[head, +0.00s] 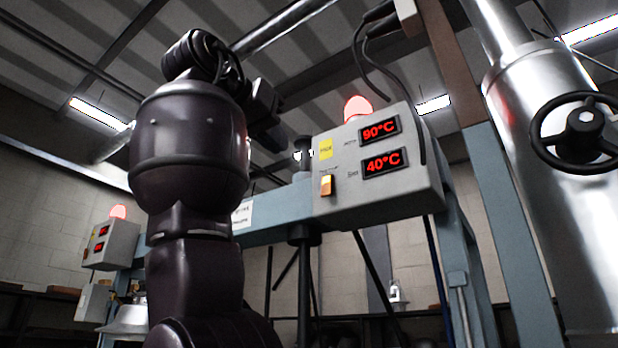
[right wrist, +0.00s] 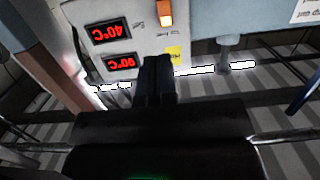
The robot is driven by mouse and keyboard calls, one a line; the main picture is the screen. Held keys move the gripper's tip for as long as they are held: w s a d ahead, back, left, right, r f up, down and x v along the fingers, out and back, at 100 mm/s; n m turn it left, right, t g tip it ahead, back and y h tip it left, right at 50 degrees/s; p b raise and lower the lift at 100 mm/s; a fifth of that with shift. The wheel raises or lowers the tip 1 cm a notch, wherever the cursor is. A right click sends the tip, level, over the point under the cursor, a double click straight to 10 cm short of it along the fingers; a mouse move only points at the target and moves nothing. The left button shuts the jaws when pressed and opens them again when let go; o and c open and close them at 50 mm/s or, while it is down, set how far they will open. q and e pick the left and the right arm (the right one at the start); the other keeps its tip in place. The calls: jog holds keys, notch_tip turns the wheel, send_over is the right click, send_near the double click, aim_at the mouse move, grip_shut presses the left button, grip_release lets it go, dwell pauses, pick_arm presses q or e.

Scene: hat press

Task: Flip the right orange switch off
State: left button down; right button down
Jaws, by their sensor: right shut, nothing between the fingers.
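The right orange switch (head: 326,185) glows on the front of a grey control box (head: 345,205), below a yellow label. In the right wrist view the switch (right wrist: 165,13) shows at the top edge, with the box upside down. My right gripper (head: 268,105) is up and to the left of the switch in the head view, apart from it. In the right wrist view its dark fingers (right wrist: 158,75) are together and empty, overlapping the lower edge of the box in the picture. My left gripper is not in view.
The box has two red displays reading 90°C (head: 381,130) and 40°C (head: 385,164), and a lit red lamp (head: 357,107) on top. A second control box (head: 112,243) is at far left. A metal cylinder with a black handwheel (head: 582,132) stands at right. My dark arm blocks the left middle.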

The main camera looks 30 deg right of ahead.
aim_at(328, 190)
jog(key=p+x, duration=0.1)
jog(key=x, duration=1.2)
jog(key=shift+w+d, duration=0.25)
jog(key=shift+d, duration=0.1)
jog(key=shift+f, duration=0.1)
